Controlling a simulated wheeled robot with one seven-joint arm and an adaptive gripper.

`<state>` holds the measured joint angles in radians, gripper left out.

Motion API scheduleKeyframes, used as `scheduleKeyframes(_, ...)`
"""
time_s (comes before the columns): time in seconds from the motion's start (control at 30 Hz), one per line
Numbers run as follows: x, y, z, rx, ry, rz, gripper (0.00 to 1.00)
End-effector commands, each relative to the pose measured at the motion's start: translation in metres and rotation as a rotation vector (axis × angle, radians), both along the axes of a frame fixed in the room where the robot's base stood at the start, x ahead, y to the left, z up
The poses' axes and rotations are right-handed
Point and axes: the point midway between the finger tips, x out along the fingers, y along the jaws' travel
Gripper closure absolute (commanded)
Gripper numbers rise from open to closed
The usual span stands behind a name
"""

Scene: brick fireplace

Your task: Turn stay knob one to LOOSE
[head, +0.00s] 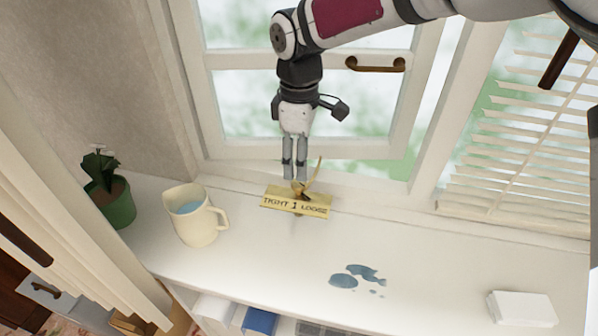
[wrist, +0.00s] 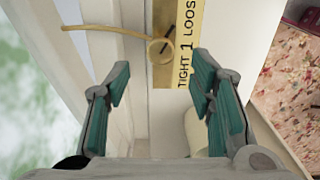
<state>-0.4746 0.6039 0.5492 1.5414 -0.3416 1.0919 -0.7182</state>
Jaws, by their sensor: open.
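The brass plate (head: 296,207) marked TIGHT 1 LOOSE is at the back of the white sill, with TIGHT on the left and LOOSE on the right in the head view. The round brass knob (wrist: 160,52) shows beside the plate's numeral in the wrist view. A thin curved brass rod (wrist: 98,28) runs left from near it. My gripper (head: 295,179) points down over the knob in the head view.
A cream mug (head: 195,222) with blue liquid and a potted plant (head: 110,195) stand left of the plate. A blue spill (head: 356,275) and a white box (head: 521,308) are to the right. The window frame (head: 395,150) rises close behind my gripper.

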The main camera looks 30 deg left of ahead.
Motion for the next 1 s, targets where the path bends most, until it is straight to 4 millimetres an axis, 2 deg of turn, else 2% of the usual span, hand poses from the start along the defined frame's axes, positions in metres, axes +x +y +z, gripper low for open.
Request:
scheduleKeyframes(0.1, 0.000, 0.001, 0.025, 0.004, -0.002, 0.000, 0.51)
scheduleKeyframes(0.2, 0.000, 0.001, 0.042, 0.002, -0.001, 0.000, 0.51)
scheduleKeyframes(0.4, 0.000, 0.001, 0.061, 0.002, 0.000, 0.001, 0.51)
scheduleKeyframes(1.0, 0.000, -0.001, 0.065, 0.001, -0.002, -0.003, 0.51)
